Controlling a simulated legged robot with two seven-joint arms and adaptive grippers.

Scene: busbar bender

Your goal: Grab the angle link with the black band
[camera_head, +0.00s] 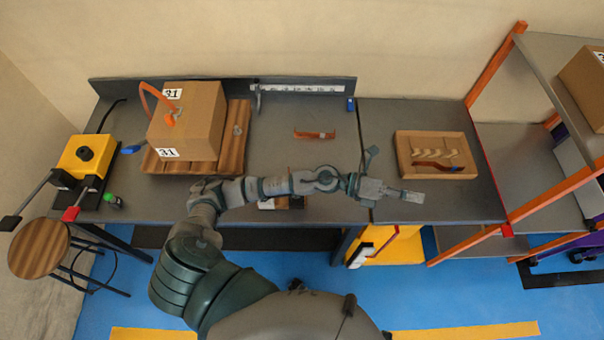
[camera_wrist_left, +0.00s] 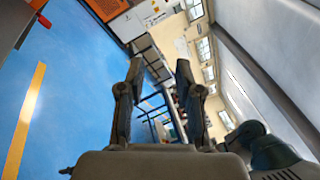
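An orange angled link (camera_head: 314,134) lies on the grey table, left of the wooden tray. Another orange-brown piece with dark parts (camera_head: 437,167) lies at the front of the tray (camera_head: 403,153). An orange curved piece (camera_head: 152,97) is at the cardboard box. The pieces are too small to tell which carries a black band. My left gripper (camera_head: 405,195) is over the table's front part, just in front of the tray and apart from the pieces. In the left wrist view its two fingers (camera_wrist_left: 160,75) are apart with nothing between them. My right gripper is not in view.
The cardboard box (camera_head: 205,115) stands on a corrugated brown base (camera_head: 237,130) at the table's left. An orange-framed shelf (camera_head: 545,200) stands at the right. The table around the lone link is mostly clear.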

